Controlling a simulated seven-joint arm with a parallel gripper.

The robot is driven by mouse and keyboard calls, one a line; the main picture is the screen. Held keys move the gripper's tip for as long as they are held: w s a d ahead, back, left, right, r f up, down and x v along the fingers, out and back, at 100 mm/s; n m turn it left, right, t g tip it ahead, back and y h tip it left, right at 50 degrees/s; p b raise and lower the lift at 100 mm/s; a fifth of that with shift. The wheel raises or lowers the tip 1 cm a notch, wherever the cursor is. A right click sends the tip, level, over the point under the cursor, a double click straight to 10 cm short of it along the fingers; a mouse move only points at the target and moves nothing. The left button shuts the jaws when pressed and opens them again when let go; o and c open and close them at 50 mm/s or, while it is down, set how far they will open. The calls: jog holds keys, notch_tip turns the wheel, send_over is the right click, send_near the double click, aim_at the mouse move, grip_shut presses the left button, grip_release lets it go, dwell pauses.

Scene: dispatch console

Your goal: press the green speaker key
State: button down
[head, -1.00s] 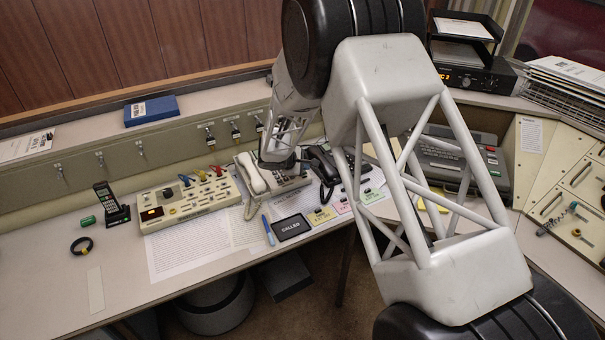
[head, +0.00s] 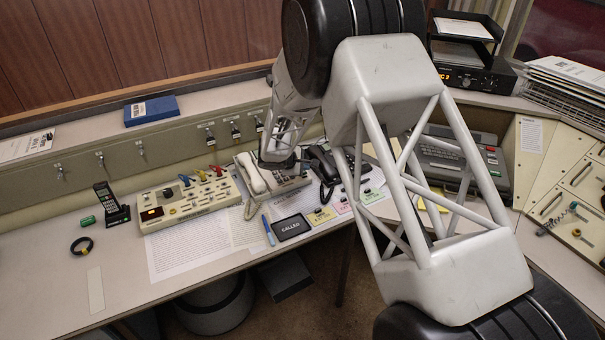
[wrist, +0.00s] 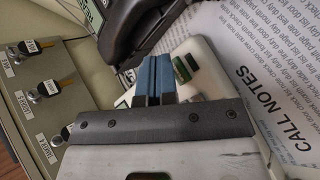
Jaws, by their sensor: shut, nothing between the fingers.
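The cream desk phone (head: 248,182) stands on the console under my gripper in the head view; its body (wrist: 205,55) also shows in the wrist view. A small green key (wrist: 181,69) sits on that body, just right of the blue fingertips, beside a dark key (wrist: 192,62). I take the green one for the speaker key. My gripper (wrist: 154,62) is shut and empty, its two blue fingers together. It is over the phone, beside the green key; I cannot tell whether the tips touch anything. In the head view my arm hides the green key.
A black phone (head: 323,165) stands close right of the cream phone. A switch box (head: 190,197) with coloured levers is to its left. Printed sheets (head: 190,247) and a CALLER plate (head: 291,228) lie in front. Keys hang on the panel (head: 180,142) behind.

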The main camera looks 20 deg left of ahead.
jog(key=shift+w+a+f, duration=0.1)
jog(key=shift+f, duration=0.65)
dwell(1.7)
jog(key=shift+r, duration=0.75)
jog(key=shift+s+d+r, duration=0.1)
jog(key=shift+d+r, duration=0.05)
jog(key=shift+r, duration=0.65)
jog(key=shift+s+d+r, duration=0.1)
jog(key=shift+s+r, duration=0.05)
jog(key=shift+r, duration=0.7)
jog(key=shift+s+d+r, duration=0.1)
jog(key=shift+d+r, duration=0.05)
jog(key=shift+r, duration=0.65)
jog(key=shift+r, duration=0.1)
